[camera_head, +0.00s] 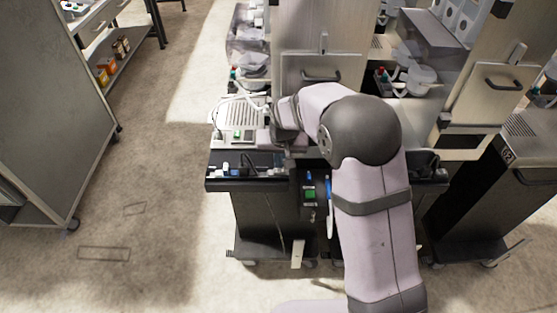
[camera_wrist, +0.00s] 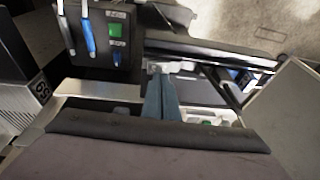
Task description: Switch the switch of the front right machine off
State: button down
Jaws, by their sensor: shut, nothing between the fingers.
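My gripper (camera_wrist: 160,95) shows in the wrist view as narrow blue-grey fingers, shut and empty. Its tips are close to a small pale metal piece on a dark bar; I cannot tell whether they touch. A black box with a green square switch (camera_wrist: 116,30) and pale labels is up and left of the fingers, apart from them. The green switch also shows on the cart front in the head view (camera_head: 310,197), beside a blue-handled tool (camera_head: 329,192). In the head view my arm covers much of the middle; the fingertips cannot be made out. I cannot tell which switch belongs to the front right machine.
A pale machine (camera_head: 236,118) stands on the dark cart (camera_head: 262,212) at left. A tall beige panel with a handle (camera_head: 320,75) rises behind my arm. Another cart (camera_head: 497,198) stands at right. A grey cabinet (camera_head: 52,115) is far left, with open floor between.

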jog(key=shift+r, duration=0.1)
jog(key=shift+a+r+p, duration=0.15)
jog(key=shift+r+p, duration=0.4)
jog(key=shift+r, duration=0.05)
jog(key=r+p, duration=0.2)
jog(key=r, duration=0.1)
jog(key=shift+a+r+p, duration=0.2)
jog(key=shift+r+p, duration=0.05)
jog(key=shift+p, duration=0.15)
notch_tip(320, 180, up, 8)
jog(key=s+a+b, duration=0.2)
jog(key=b, duration=0.2)
jog(key=shift+s+a+r, duration=0.2)
jog(key=shift+s, duration=0.2)
jog(key=shift+n, duration=0.3)
